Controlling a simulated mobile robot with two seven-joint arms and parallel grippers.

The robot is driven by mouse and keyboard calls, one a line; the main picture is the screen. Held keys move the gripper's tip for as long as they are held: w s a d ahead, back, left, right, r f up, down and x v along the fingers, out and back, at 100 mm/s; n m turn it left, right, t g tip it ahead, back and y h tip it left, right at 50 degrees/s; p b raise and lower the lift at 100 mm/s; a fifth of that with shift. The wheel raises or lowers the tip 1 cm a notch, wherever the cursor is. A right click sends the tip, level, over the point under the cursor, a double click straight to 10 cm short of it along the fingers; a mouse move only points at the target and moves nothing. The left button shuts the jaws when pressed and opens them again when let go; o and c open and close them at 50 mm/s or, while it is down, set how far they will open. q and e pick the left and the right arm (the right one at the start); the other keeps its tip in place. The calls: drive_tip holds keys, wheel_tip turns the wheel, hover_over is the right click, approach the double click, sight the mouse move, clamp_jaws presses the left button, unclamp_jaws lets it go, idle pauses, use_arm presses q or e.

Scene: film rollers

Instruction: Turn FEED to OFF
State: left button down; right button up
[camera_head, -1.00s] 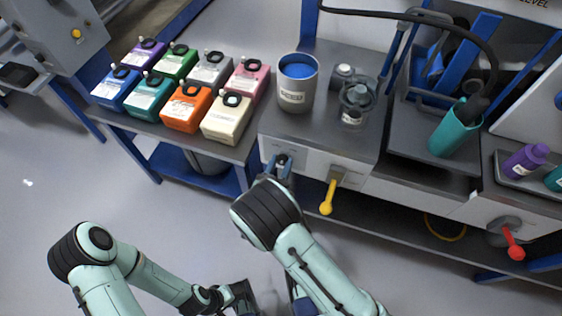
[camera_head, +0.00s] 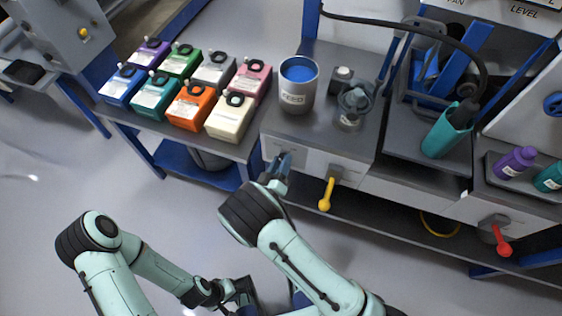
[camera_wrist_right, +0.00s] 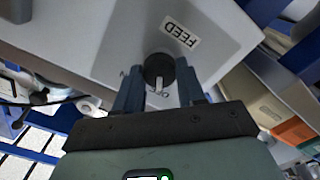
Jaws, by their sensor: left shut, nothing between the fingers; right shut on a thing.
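The FEED knob (camera_wrist_right: 158,70) is a dark round knob with a pale pointer mark, on a light panel below an upside-down FEED label (camera_wrist_right: 180,31) in the right wrist view. Partly covered position lettering shows on both sides of it; the part at the right looks like OFF. My right gripper (camera_wrist_right: 160,78) has its fingers on either side of the knob and is shut on it. In the head view my right gripper (camera_head: 282,163) is at the left of the bench front and hides the knob. My left gripper (camera_head: 242,292) is shut and empty, low over the floor.
A yellow lever (camera_head: 326,195) hangs right of my right gripper, and a red lever (camera_head: 501,240) further right. Several coloured boxes (camera_head: 190,107) stand on the left table. The floor at left is clear.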

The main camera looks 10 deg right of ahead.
drive_tip(key=shift+f, duration=0.1)
idle(0.3)
drive_tip(key=o, duration=1.1)
drive_tip(key=shift+c, duration=0.2)
drive_tip(key=v, duration=1.3)
drive_tip(key=shift+s, duration=0.2)
drive_tip(key=shift+a, duration=0.1)
